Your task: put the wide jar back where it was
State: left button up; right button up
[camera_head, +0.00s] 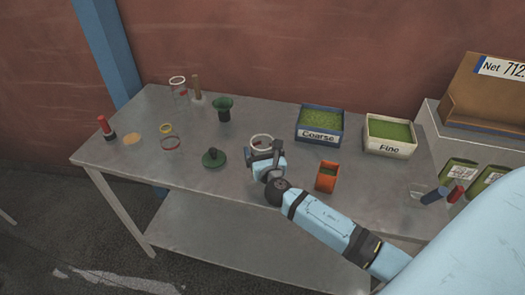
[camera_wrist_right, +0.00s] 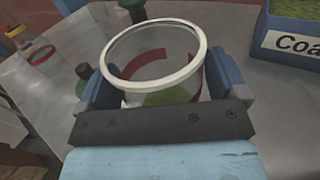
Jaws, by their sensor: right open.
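A wide clear jar (camera_head: 261,139) with a white rim stands on the grey table, in front of and left of the Coarse tray. In the right wrist view the jar (camera_wrist_right: 165,87) shows a red band and something green inside or behind its glass. My right gripper (camera_head: 264,152) is at the jar, its two blue fingers on either side of it. The fingers are open, and I cannot tell whether they touch the glass. The jar's base is partly hidden by the gripper. My left gripper is not in view.
The Coarse tray (camera_head: 319,136), Fine tray (camera_head: 390,149) and orange container (camera_head: 327,184) are to the right. A green knobbed lid (camera_head: 212,160), green funnel (camera_head: 223,115), tall jar (camera_head: 179,97) and small jar (camera_head: 169,143) are to the left.

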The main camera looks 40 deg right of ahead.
jog(key=b+v, duration=0.1)
jog(key=v, duration=1.1)
jog(key=shift+a+r, duration=0.1)
jog(key=shift+r, duration=0.05)
jog(key=s+m+g, duration=0.1)
jog(key=m, duration=0.2)
jog(key=s+d+f+m+g+h, duration=0.1)
jog(key=s+m+g, duration=0.1)
jog(key=m, duration=0.2)
jog(key=s+m+g, duration=0.1)
jog(key=s+m, duration=0.1)
jog(key=m, duration=0.2)
jog(key=shift+d+f, duration=0.2)
jog(key=s+a+f+m+g+y, duration=0.1)
jog(key=s+a+m+g+y, duration=0.3)
jog(key=s+m, duration=0.5)
jog(key=s+a+m+g+y, duration=0.3)
jog(key=s+a+m+g, duration=0.15)
jog(key=s+m, duration=0.4)
jog(key=w+a+f+t+y+p, duration=0.3)
jog(key=w+a+f+t+p, duration=0.1)
jog(key=f, duration=0.5)
jog(key=w+a+t, duration=0.1)
jog(key=w+t, duration=0.1)
jog(key=w, duration=0.1)
jog(key=shift+a+m, duration=0.35)
jog(key=shift+a, duration=0.05)
